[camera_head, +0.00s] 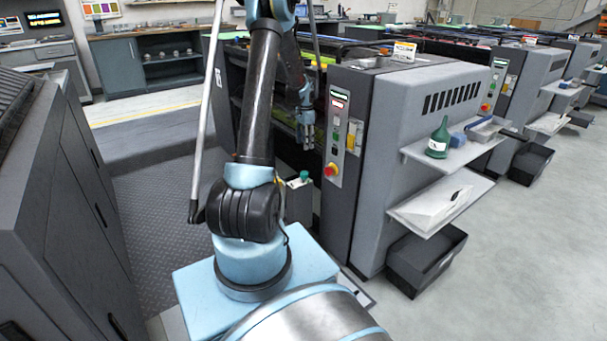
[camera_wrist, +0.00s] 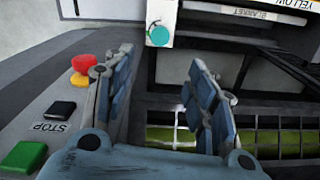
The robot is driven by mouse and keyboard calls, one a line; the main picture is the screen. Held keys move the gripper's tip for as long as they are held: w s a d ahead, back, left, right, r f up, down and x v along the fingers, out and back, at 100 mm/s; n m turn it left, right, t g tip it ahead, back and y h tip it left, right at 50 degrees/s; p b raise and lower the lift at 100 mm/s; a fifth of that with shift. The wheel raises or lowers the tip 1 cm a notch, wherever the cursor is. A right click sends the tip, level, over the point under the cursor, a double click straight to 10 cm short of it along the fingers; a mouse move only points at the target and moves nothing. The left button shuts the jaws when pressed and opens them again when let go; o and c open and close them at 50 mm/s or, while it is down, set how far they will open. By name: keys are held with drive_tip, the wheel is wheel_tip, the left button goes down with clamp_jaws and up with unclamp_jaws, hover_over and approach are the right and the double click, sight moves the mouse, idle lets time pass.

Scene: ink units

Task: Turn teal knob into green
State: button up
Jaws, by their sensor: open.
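The teal knob (camera_wrist: 160,36) shows as a round teal disc on a white plate (camera_wrist: 158,12) at the top of the wrist view. In the head view, a small teal knob (camera_head: 304,176) sits on a box low beside the press. My gripper (camera_wrist: 162,64) is open and empty, with its two fingers spread below the knob in the wrist view and apart from it. In the head view my gripper (camera_head: 308,146) hangs by the control panel, above the knob.
A red mushroom button (camera_wrist: 84,63), a black button and a green button (camera_wrist: 22,157) lie left of my fingers, on the press's panel (camera_head: 341,130). Dark bars (camera_wrist: 270,113) lie at right.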

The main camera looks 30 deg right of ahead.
sight(304, 173)
wheel_tip(304, 173, down, 17)
drive_tip(key=shift+r, duration=0.2)
idle(0.5)
drive_tip(key=c, duration=1.1)
